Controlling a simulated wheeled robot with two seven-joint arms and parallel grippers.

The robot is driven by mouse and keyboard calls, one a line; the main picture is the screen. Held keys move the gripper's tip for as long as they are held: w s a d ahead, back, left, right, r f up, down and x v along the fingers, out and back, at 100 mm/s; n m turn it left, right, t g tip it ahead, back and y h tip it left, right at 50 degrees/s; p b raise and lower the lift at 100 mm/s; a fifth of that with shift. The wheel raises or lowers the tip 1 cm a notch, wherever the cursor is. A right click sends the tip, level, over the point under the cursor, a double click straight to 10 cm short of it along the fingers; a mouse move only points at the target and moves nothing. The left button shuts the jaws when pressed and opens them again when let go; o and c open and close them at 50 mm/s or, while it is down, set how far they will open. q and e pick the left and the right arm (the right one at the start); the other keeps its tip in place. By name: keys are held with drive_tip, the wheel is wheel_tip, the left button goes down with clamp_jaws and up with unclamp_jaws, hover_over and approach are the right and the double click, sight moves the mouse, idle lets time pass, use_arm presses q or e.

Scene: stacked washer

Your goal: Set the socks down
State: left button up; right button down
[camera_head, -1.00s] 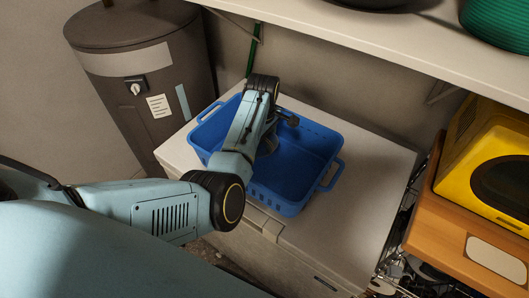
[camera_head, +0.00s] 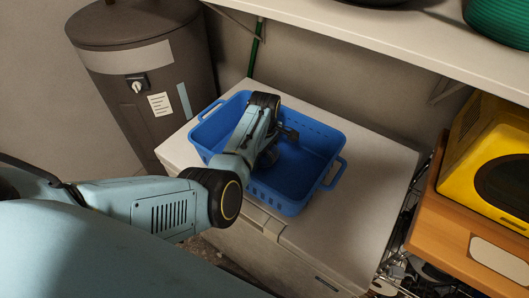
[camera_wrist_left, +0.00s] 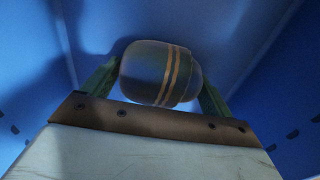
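The socks (camera_wrist_left: 148,72) are a dark rounded bundle with tan stripes, seen in the left wrist view. My left gripper (camera_wrist_left: 160,76) has its two green fingers on either side of the bundle, pressed close to it, so it looks shut on the socks. Blue basket walls and floor surround them. In the head view my left gripper (camera_head: 269,155) is down inside the blue basket (camera_head: 310,187), mostly hidden by my wrist, and the socks are not visible there. Whether the bundle touches the basket floor is hard to tell. My right gripper is not in view.
The basket stands on a white washer top (camera_head: 350,215). A brown cylindrical tank (camera_head: 140,75) stands left, a white shelf (camera_head: 380,50) overhangs behind. A yellow microwave (camera_head: 490,155) sits on a wooden surface at right. The basket's right side is empty.

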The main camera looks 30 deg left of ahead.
use_arm(q)
drive_tip(key=shift+o, duration=1.1)
wheel_tip(320, 180, up, 13)
drive_tip(key=p, duration=0.1)
drive_tip(key=shift+f, duration=0.2)
